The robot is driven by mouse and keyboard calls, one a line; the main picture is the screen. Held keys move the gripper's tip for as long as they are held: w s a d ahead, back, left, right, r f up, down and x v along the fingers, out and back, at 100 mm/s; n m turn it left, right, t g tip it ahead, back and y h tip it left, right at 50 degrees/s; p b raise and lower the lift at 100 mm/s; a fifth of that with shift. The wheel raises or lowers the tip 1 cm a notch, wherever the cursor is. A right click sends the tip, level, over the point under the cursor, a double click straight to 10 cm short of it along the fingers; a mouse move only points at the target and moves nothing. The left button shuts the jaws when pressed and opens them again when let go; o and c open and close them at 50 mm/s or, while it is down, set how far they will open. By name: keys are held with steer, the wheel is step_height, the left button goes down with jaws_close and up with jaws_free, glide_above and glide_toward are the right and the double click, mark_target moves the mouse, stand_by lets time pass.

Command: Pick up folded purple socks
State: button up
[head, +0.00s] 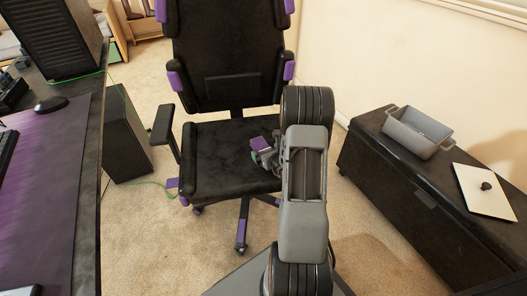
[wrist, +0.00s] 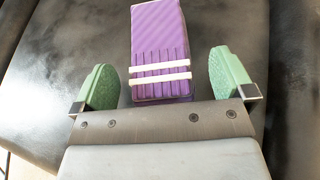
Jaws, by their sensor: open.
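The folded purple socks (wrist: 158,40) lie on the black seat of the office chair, with two white stripes across their near end. They also show in the head view (head: 262,144), beside my arm. My gripper (wrist: 162,85) is open, with one green fingertip pad on each side of the socks' near end. There is a gap between each pad and the socks. In the head view my gripper (head: 264,156) is partly hidden behind my arm.
The black and purple chair (head: 215,160) has an armrest at its left. A desk (head: 50,190) stands on the left. A dark bench (head: 400,190) on the right holds a grey bin (head: 417,132) and a white lid (head: 485,191). Carpet is clear in front of the chair.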

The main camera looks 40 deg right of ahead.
steer(key=shift+c, duration=0.3)
steer(key=c, duration=0.9)
steer(key=shift+r, duration=0.2)
steer(key=shift+c, duration=0.2)
